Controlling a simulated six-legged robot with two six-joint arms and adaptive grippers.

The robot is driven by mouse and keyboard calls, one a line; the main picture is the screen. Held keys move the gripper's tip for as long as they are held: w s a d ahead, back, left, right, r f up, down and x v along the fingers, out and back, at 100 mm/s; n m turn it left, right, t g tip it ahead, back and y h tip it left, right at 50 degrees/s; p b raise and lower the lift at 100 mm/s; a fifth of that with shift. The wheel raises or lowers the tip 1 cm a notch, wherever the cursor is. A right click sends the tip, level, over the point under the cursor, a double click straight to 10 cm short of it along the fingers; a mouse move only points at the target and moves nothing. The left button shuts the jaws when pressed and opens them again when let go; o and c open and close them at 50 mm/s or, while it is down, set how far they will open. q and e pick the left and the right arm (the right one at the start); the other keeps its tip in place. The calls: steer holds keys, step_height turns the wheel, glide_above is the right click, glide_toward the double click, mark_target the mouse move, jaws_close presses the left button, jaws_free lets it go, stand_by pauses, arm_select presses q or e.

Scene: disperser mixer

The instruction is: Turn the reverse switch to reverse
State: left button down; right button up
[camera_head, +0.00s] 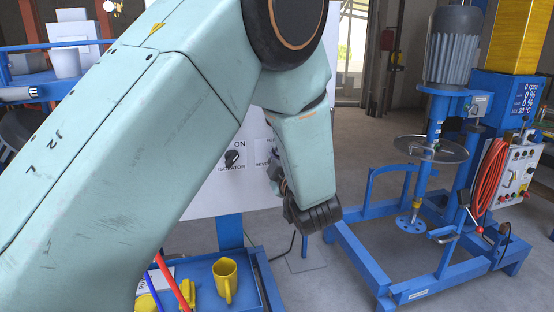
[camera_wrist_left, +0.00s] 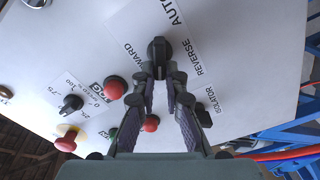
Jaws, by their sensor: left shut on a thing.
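The reverse switch (camera_wrist_left: 159,48) is a black rotary knob on the white panel (camera_wrist_left: 100,30), in the left wrist view. Labels FORWARD, AUTO and REVERSE surround it; REVERSE is to its right. My left gripper (camera_wrist_left: 162,78) is shut on the knob, with a fingertip on each side of its handle. The handle points down in this view, between the fingertips; I cannot tell which setting it is at. In the head view my left arm hides the switch and most of the gripper. My right gripper is not in view.
Around the switch are the isolator knob (camera_wrist_left: 203,117), a red button (camera_wrist_left: 115,87), a speed knob (camera_wrist_left: 72,102) and a red emergency stop (camera_wrist_left: 68,140). In the head view a yellow mug (camera_head: 226,279) stands on a blue shelf below; the mixer (camera_head: 452,50) stands right.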

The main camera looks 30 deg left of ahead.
arm_select(q)
steer(key=shift+f, duration=0.1)
stand_by(0.3)
steer(key=c, duration=1.4)
jaws_free()
steer(key=shift+w, duration=0.1)
